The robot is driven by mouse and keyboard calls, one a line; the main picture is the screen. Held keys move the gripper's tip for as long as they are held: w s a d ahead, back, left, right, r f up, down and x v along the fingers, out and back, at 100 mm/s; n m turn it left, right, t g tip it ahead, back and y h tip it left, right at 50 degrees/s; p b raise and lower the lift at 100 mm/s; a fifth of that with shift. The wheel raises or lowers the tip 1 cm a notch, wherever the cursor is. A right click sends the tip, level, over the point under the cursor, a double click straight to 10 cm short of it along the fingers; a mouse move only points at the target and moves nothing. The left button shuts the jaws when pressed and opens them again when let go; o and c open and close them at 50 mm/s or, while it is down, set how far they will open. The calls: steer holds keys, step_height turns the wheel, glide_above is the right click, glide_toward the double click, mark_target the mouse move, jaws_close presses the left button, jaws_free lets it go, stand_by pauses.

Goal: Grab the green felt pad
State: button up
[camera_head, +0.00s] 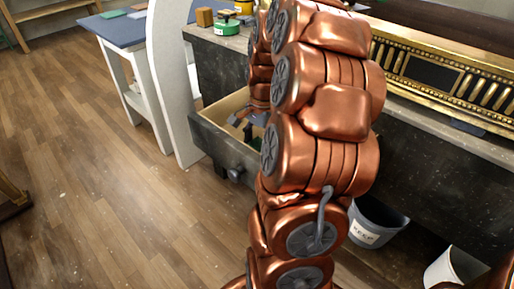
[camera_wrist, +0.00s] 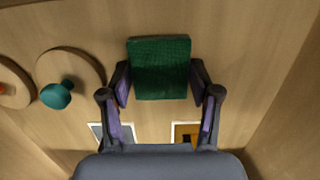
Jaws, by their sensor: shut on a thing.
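The green felt pad (camera_wrist: 160,66) is a dark green textured square in the wrist view, over the light wooden drawer floor. My gripper (camera_wrist: 160,84) has one finger against each of its left and right sides and is shut on it. I cannot tell whether the pad touches the floor or is lifted. In the head view my gripper (camera_head: 250,116) reaches down into the open drawer (camera_head: 233,153). My copper arm hides part of the drawer there.
A wooden disc with a teal knob (camera_wrist: 56,95) lies left of the pad, another disc (camera_wrist: 12,84) beyond. Two small squares lie near my gripper. Drawer walls are close. A green tin (camera_head: 227,27) and wooden block (camera_head: 204,17) stand on the console. Buckets stand below.

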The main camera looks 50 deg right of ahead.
steer(key=shift+c, duration=1.1)
